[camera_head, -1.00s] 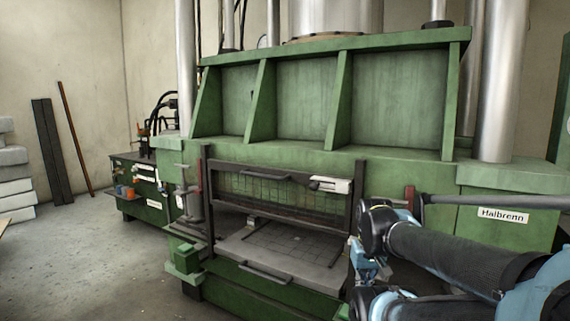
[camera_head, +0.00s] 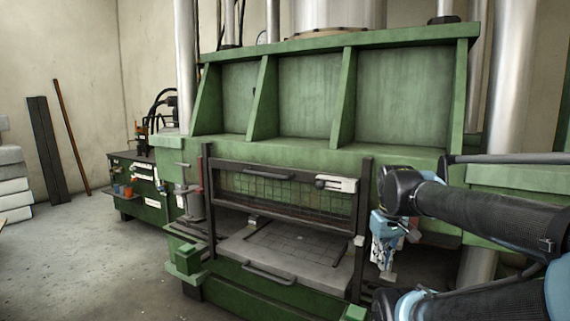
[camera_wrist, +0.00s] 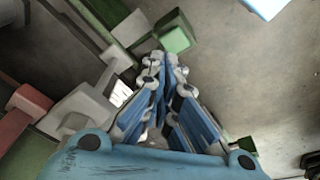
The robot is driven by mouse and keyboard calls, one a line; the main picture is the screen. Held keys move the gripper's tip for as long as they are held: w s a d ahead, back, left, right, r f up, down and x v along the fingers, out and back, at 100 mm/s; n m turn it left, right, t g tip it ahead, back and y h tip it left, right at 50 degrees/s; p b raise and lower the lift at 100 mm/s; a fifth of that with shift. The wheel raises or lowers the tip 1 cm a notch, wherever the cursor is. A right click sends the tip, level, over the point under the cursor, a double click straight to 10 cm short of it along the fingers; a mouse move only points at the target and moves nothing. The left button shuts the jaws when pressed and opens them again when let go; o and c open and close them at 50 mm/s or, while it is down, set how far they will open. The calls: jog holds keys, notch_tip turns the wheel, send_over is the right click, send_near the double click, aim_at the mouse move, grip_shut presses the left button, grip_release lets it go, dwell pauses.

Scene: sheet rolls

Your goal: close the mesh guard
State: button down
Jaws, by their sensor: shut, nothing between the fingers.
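The mesh guard (camera_head: 285,209) is a dark-framed wire panel between two dark upright posts on the front of the green press. It sits raised, with an open gap under it over the grey bed plate (camera_head: 285,249). A dark bar handle (camera_head: 268,174) lies along its top edge, and a pale box (camera_head: 343,184) is at its upper right. My gripper (camera_head: 387,275) hangs just right of the right post, apart from the guard, pointing down. In the wrist view, my gripper (camera_wrist: 163,62) has its blue fingers drawn together with nothing between them. The guard is not clearly recognisable there.
A second bar handle (camera_head: 268,273) sticks out in front of the bed plate. A green bench (camera_head: 140,190) is at the left. The floor (camera_head: 100,260) in front at left is clear.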

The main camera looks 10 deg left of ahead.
jog(key=w+a+r+n, duration=0.5)
jog(key=w+r+n, duration=0.2)
jog(key=w+r, duration=0.45)
notch_tip(320, 180, up, 23)
jog(key=n+g, duration=0.2)
jog(key=n, duration=1.9)
send_over(284, 168)
jog(key=f, duration=1.3)
jog(key=shift+w+f, duration=0.25)
jog(key=shift+f, duration=0.1)
jog(key=shift+f, duration=2.15)
